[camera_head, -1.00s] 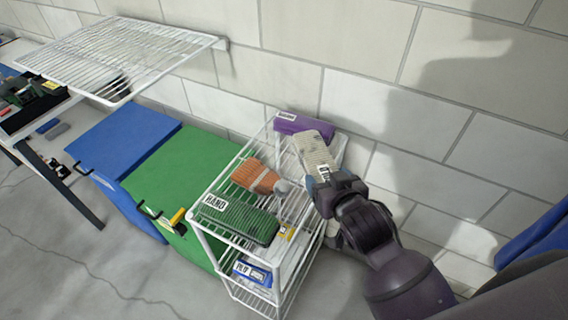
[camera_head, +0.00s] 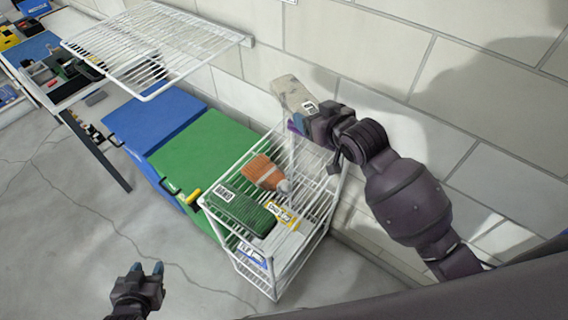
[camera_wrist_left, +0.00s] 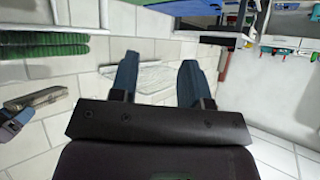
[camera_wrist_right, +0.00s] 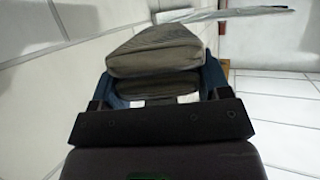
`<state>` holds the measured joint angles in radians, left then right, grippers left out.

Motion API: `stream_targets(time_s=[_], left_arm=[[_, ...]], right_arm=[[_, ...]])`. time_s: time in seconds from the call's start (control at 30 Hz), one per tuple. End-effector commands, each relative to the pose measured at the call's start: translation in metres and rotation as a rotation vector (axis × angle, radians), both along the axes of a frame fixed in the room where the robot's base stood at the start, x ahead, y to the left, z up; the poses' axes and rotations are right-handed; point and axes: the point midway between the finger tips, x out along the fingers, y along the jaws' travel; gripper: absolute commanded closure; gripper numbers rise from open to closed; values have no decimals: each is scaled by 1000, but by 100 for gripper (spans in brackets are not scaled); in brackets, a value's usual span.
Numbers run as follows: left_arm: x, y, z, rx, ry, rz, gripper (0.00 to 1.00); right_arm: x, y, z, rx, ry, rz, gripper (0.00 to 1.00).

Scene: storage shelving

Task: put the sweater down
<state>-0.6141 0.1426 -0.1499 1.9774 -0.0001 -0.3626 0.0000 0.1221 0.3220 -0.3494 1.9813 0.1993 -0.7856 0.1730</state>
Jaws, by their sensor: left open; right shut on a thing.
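The sweater (camera_head: 292,94) is a folded, beige-grey bundle with a white label. My right gripper (camera_head: 312,118) is shut on its near end and holds it in the air, near the wall and above the back of the wire rack. In the right wrist view the folded sweater (camera_wrist_right: 155,52) sits between the fingers (camera_wrist_right: 160,85), its layers visible. The left wrist view also shows the sweater (camera_wrist_left: 36,98) at its left edge. My left gripper (camera_head: 148,270) is open and empty, low over the floor, left of the rack.
The white wire rack (camera_head: 318,212) holds a green folded item (camera_head: 243,212), an orange brush-like item (camera_head: 263,172) and a yellow-labelled box (camera_head: 283,215). A purple item is mostly hidden behind my right gripper. Green (camera_head: 205,150) and blue bins stand left.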

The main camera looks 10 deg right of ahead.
Motion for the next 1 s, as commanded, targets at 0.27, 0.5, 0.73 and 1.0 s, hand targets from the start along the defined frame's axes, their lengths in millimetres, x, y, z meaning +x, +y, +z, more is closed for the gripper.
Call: stream_targets(time_s=[0.27,0.5,0.73,1.0], left_arm=[[3,0,1,0,-5,0,57],[6,-1,0,0,-11,-2,57],[8,-1,-2,0,-15,-4,57],[10,-2,-2,-1,-21,-5,57]], right_arm=[[2,2,-35,0,7,11,61],[2,1,-87,0,6,10,61],[2,2,-134,-1,4,11,61],[3,2,-160,0,1,11,61]])
